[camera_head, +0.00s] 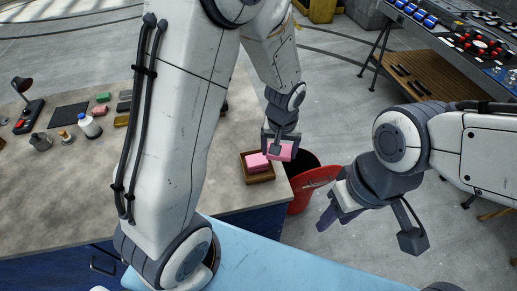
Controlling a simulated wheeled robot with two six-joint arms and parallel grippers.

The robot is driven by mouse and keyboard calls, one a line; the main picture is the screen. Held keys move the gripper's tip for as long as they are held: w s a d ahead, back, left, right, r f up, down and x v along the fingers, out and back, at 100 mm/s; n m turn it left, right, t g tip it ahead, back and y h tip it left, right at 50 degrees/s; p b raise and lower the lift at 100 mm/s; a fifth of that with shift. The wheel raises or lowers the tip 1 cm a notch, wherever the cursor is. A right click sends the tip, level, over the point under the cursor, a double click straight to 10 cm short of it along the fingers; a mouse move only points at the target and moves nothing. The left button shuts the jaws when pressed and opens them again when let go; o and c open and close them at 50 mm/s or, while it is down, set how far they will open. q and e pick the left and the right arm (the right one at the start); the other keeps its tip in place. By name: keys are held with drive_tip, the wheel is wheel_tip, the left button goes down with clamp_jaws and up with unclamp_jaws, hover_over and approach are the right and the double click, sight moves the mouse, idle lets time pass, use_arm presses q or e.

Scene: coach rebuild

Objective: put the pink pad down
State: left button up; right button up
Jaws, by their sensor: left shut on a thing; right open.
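A pink pad (287,153) is held in my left gripper (280,148), which is shut on it near the right edge of the grey table. A small brown wooden tray (261,177) sits on the table just below and to the left of the held pad. Another pink pad (256,162) lies in the tray. In this view the held pad overlaps the tray's upper right side; its exact height above it is hard to tell. My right gripper (370,229) is open and empty, to the right, away from the table.
A red bin (303,196) stands on the floor against the table's right edge. Bottles, several small coloured blocks, a dark mat (68,116) and a lamp (22,88) occupy the table's left. A light blue surface (270,265) lies in front. A control console (480,45) stands upper right.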

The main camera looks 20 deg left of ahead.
use_arm(q)
drive_tip(key=p, duration=0.3)
hover_over(256, 160)
wheel_tip(256, 160, down, 5)
drive_tip(key=shift+s+d+r, duration=0.15)
drive_tip(key=shift+r, duration=0.05)
drive_tip(key=shift+f, duration=0.3)
wheel_tip(256, 160, down, 4)
drive_tip(key=shift+r+b, duration=0.1)
drive_tip(key=shift+b, duration=0.65)
drive_tip(key=o, duration=1.1)
drive_tip(key=shift+c, duration=0.2)
